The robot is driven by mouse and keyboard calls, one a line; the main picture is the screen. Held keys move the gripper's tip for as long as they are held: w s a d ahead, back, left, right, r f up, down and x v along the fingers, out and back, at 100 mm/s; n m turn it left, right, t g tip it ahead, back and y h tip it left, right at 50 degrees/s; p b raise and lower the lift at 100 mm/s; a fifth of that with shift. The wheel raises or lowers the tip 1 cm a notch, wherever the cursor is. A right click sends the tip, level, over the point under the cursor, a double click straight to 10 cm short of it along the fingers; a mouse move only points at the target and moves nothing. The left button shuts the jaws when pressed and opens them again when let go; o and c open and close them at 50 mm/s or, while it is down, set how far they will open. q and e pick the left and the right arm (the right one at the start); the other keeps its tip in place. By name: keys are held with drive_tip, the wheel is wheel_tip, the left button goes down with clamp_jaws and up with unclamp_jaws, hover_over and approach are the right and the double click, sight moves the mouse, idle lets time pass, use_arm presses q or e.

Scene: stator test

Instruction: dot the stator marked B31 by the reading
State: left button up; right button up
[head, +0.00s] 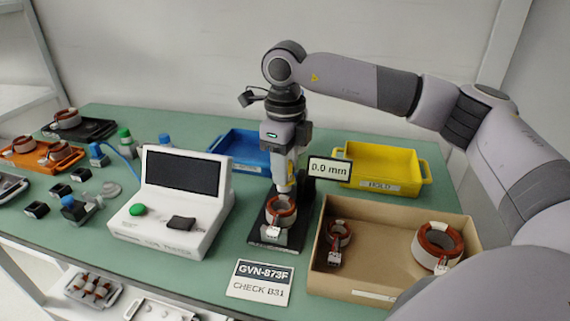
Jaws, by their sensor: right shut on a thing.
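My right gripper (286,182) reaches down at the black gauge stand (257,238) and is shut on the rim of a copper-and-white stator (281,212). The stator is upright at the stand's base, its white tag facing front; I cannot read the tag or tell whether the stator rests fully. A display (330,168) beside the stand reads 0.0 mm. A card (261,283) in front reads "GVN-873F CHECK B31". Blue-capped (165,140) and green-capped (124,136) bottles stand at the back left. My left gripper is not in view.
A cardboard box (352,292) with two stators is at the right. Behind are a yellow HOLD tray (376,185) and a blue tray (222,149). A tester (170,235) stands left of the gauge. Orange (24,159) and black (98,129) trays hold stators at far left.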

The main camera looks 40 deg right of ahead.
drive_tip(key=shift+f, duration=0.25)
idle(0.3)
drive_tip(key=shift+r+p, duration=2.2)
drive_tip(key=shift+r, duration=0.85)
